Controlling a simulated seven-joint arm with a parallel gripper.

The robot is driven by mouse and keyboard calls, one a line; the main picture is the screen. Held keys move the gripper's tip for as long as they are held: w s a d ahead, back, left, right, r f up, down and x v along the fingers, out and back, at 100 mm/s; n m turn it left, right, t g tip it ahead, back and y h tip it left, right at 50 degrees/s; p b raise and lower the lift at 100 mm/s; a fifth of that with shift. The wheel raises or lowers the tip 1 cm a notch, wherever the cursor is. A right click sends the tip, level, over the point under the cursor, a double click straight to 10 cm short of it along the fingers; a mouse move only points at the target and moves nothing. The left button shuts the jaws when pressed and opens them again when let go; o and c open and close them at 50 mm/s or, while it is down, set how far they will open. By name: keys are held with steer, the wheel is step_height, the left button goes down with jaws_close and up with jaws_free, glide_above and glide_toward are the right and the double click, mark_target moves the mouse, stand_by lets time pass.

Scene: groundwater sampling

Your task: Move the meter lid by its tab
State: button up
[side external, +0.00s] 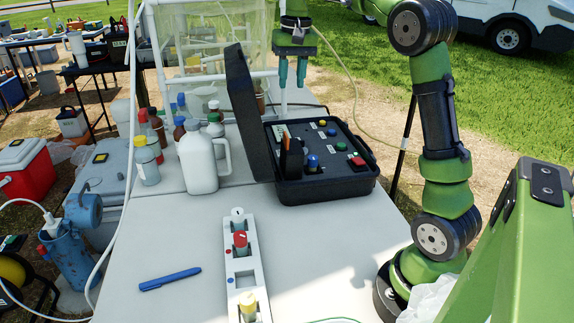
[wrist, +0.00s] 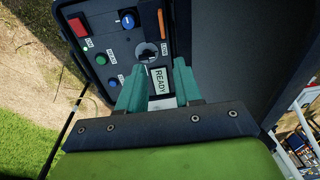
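The black meter case (side external: 326,186) sits open on the table, with coloured buttons and knobs on its panel (wrist: 105,45). Its lid (side external: 249,115) stands nearly upright at the left in the side view. In the wrist view the lid is the dark sheet (wrist: 235,45) on the right. I cannot make out a tab on it. My gripper (side external: 292,82) points down above the far side of the case, to the right of the lid. Its teal fingers (wrist: 160,72) are apart and empty, with a READY label (wrist: 159,80) showing between them.
A white jug (side external: 199,162) and several bottles (side external: 147,165) stand left of the lid. A white rack (side external: 243,265) with capped vials and a blue marker (side external: 170,279) lie in front. A clear-walled frame (side external: 205,45) stands behind. The right front table is mostly clear.

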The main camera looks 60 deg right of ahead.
mark_target(286, 135)
steer(key=shift+y, duration=0.3)
steer(key=f, duration=0.4)
steer(key=a+f, duration=0.1)
steer(key=f, duration=0.9)
steer(key=shift+w+a+f, duration=0.1)
steer(key=shift+w+a, duration=0.1)
steer(key=shift+a, duration=0.1)
jaws_close()
stand_by(0.9)
